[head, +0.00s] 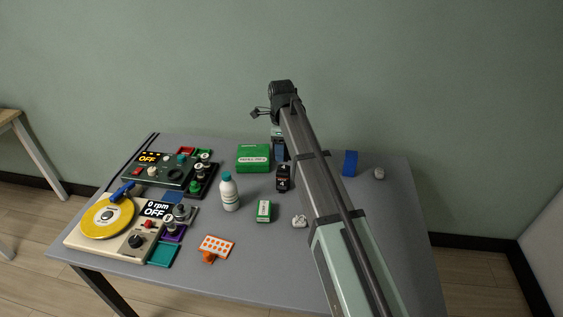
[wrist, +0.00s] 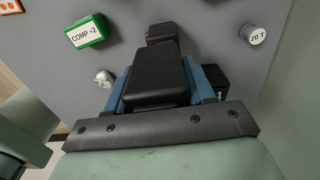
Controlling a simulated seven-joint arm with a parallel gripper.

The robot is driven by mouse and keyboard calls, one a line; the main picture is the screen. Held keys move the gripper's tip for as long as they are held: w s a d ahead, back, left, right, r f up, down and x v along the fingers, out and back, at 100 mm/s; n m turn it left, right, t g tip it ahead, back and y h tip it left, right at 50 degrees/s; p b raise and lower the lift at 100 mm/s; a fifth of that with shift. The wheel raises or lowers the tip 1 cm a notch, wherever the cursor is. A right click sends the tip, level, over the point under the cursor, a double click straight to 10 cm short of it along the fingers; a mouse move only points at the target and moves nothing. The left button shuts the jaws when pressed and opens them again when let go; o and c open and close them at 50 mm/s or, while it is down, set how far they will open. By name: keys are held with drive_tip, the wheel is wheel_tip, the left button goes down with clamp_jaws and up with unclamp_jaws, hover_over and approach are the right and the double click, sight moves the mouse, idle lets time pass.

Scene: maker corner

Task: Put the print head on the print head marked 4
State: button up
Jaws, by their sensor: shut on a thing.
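My gripper (wrist: 160,76) is shut on a black print head (wrist: 155,82) between its blue fingers. In the head view my gripper (head: 279,145) hangs over the back middle of the table, and the held piece is hard to separate from it. A second black print head (head: 283,178) stands on the table just in front of it, with a white label too small to read. A black block (wrist: 160,34), apparently that print head, shows past the held piece in the wrist view. Another dark block (wrist: 214,77) is partly hidden beside the right finger. No mark 4 is readable.
A green case (head: 253,157) lies left of my gripper, a white bottle (head: 230,193) further left. A small green box (head: 264,211) and a white piece (head: 300,221) lie nearer. Devices fill the left side.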

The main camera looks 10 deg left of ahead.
drive_tip(key=shift+f, duration=2.6)
drive_tip(key=shift+f, duration=0.15)
drive_tip(key=o, duration=1.2)
wheel_tip(320, 180, up, 12)
drive_tip(key=shift+r, duration=0.2)
